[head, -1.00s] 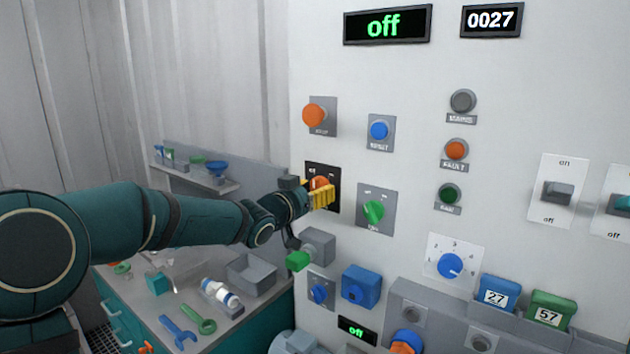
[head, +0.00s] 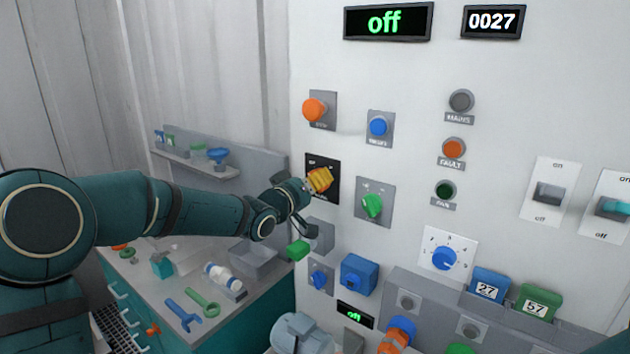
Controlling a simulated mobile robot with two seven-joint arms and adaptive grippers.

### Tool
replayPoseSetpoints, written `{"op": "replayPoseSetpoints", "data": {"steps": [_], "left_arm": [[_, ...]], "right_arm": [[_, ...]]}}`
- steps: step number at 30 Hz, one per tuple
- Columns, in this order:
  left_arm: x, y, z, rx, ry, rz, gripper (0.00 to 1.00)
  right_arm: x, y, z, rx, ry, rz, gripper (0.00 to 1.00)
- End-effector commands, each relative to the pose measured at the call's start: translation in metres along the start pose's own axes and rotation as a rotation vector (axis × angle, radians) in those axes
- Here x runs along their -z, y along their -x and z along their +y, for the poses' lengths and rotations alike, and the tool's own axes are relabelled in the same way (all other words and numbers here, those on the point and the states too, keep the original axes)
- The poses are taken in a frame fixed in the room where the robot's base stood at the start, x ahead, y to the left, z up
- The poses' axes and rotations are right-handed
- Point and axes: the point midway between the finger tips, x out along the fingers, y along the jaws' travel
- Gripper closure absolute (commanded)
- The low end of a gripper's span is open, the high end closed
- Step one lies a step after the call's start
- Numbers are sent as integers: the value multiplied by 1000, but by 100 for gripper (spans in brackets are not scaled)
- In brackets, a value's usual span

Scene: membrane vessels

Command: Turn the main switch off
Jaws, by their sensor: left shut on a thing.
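The main switch is an orange rotary knob on a black square plate (head: 330,196) on the white panel. The large display (head: 387,23) at the top reads "off" in green. The grey mains lamp (head: 461,101) looks unlit. My right gripper does not show.
Close around the switch are an orange push button (head: 314,110), a blue reset button (head: 379,126) and a green rotary knob (head: 372,206). Below are a green-ended lever (head: 298,250) and a blue box (head: 360,275). A workbench (head: 150,290) with tools stands at the left.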

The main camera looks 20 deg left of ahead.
Motion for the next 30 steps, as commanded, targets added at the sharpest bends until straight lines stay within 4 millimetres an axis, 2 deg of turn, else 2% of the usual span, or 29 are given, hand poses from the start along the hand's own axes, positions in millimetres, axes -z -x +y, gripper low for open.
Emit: {"op": "replayPoseSetpoints", "data": {"steps": [14,15,17,18,30], "left_arm": [[-1,-1,1,-2,15,-2,88],[-1,-1,1,-2,15,-2,39],[-1,-1,1,-2,15,-2,18],[-1,0,1,-2,14,-2,12],[0,6,0,-1,12,0,12]], "right_arm": [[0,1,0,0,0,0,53],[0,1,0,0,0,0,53],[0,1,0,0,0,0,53],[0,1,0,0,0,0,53],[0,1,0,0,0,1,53]]}}
